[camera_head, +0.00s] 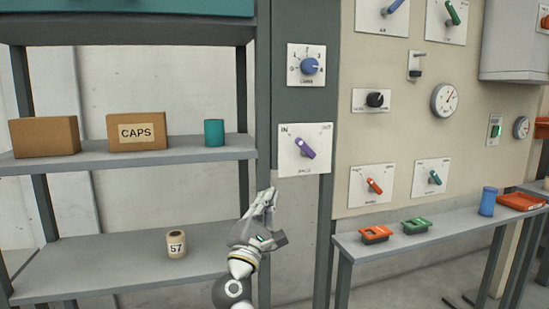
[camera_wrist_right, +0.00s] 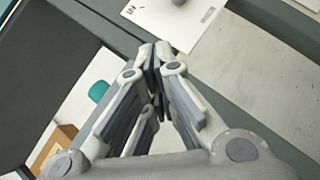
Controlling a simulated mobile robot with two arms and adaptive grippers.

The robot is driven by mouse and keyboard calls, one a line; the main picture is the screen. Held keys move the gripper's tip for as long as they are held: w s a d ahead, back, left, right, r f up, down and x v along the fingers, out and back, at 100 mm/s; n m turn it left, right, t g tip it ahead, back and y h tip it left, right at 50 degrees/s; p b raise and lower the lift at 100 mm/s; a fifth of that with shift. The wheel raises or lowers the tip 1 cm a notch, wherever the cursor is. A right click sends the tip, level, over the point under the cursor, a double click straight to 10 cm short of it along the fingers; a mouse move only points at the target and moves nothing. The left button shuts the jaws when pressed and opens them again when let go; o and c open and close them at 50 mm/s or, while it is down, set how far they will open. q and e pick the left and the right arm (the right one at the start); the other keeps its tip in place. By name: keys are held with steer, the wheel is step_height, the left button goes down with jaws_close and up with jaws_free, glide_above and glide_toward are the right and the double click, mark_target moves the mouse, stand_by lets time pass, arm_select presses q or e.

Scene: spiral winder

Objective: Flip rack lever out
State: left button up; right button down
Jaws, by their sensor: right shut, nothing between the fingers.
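A purple lever (camera_head: 306,147) sits on a white plate (camera_head: 290,167) marked IN at upper left and OUT at upper right. It slants from upper left to lower right, its upper end toward IN. The small label under it is too blurred to read surely. My right gripper (camera_head: 270,192) is shut and empty, below and left of the plate, apart from it. In the right wrist view the shut fingertips (camera_wrist_right: 158,48) point toward the plate (camera_wrist_right: 185,25), whose IN mark shows; the lever is mostly cut off at the top edge. My left gripper is out of view.
A rack at left holds a CAPS box (camera_head: 137,132), a plain box (camera_head: 44,137), a teal cup (camera_head: 214,133) and a roll marked 57 (camera_head: 176,243). A blue knob (camera_head: 310,66) is above the lever plate. An orange lever (camera_head: 375,186) and a bench (camera_head: 400,246) are at right.

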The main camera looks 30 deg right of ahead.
mark_target(306, 148)
steer(key=shift+s+r+h, duration=0.2)
steer(key=shift+r+h, duration=0.1)
steer(key=shift+d, duration=0.1)
steer(key=p+x, duration=0.1)
steer(key=x, duration=0.3)
steer(key=s+p+x, duration=0.1)
steer(key=p+x, duration=0.1)
steer(key=x, duration=0.2)
steer(key=r+p+x, duration=0.1)
steer(key=x, duration=0.3)
steer(key=shift+s+d+p, duration=0.2)
steer(key=shift+d+p, duration=0.15)
steer(key=shift+p, duration=0.05)
steer(key=shift+s+d+r, duration=0.2)
steer(key=shift+d+r, duration=0.1)
steer(key=shift+d, duration=0.05)
steer(key=shift+w, duration=0.1)
